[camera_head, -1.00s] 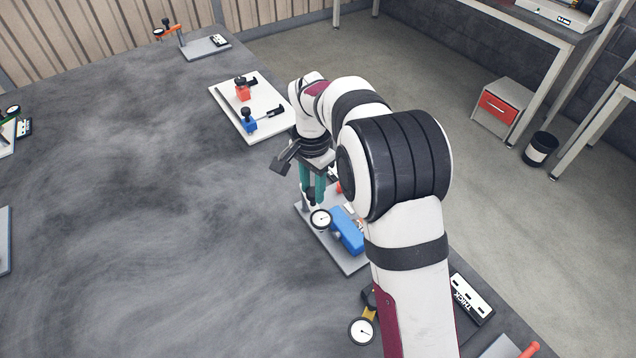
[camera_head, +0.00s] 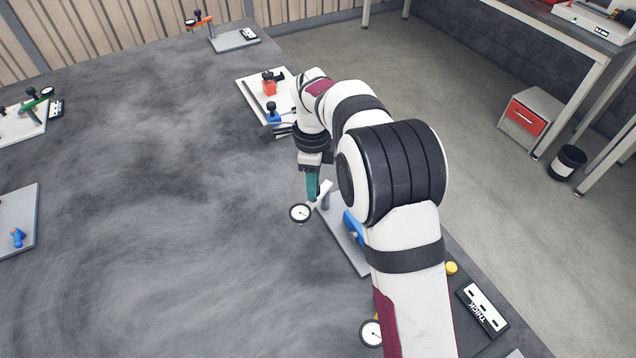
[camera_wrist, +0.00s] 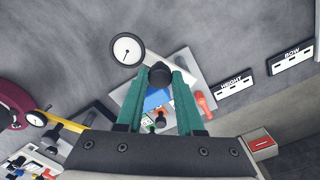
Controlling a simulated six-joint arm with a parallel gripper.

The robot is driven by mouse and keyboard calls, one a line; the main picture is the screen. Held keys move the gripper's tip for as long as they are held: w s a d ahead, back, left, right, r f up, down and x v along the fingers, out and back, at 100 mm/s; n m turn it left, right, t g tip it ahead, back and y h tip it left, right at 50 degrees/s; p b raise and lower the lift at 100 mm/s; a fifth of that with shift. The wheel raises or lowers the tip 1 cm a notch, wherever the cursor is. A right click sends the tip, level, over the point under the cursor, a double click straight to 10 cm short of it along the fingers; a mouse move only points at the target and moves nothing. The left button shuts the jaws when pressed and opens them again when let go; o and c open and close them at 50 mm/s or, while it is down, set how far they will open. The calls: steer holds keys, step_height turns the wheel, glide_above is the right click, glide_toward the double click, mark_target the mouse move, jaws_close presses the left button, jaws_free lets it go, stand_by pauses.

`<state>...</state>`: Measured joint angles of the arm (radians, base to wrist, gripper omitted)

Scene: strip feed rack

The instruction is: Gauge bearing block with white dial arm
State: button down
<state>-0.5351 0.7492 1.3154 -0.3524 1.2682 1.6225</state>
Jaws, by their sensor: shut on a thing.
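My gripper (camera_head: 313,190) has teal fingers shut on a black knob of the white dial arm (camera_head: 325,194). The arm's round dial (camera_head: 301,213) hangs left of the fingers. In the wrist view the knob (camera_wrist: 160,75) is between the fingertips and the dial (camera_wrist: 127,48) is up and left. A grey base plate (camera_head: 343,245) lies below and right of the gripper. A blue block (camera_head: 352,227), possibly the bearing block, sits on it, partly hidden by my arm. The wrist view shows the blue block (camera_wrist: 157,99) between my fingers, with a red-orange piece (camera_wrist: 205,101) beside it.
A white plate (camera_head: 250,90) with red and blue clamps stands behind. An orange-armed gauge stand (camera_head: 232,40) is farther back. Another dial (camera_head: 371,333) is in front. The middle of the table is clear.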

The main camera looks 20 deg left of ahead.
steer(key=shift+w+a+m, duration=0.15)
steer(key=shift+a+m, duration=0.2)
steer(key=shift+m, duration=0.45)
steer(key=c, duration=0.5)
jaws_free()
step_height(320, 180, up, 16)
steer(key=shift+f, duration=0.1)
stand_by(0.6)
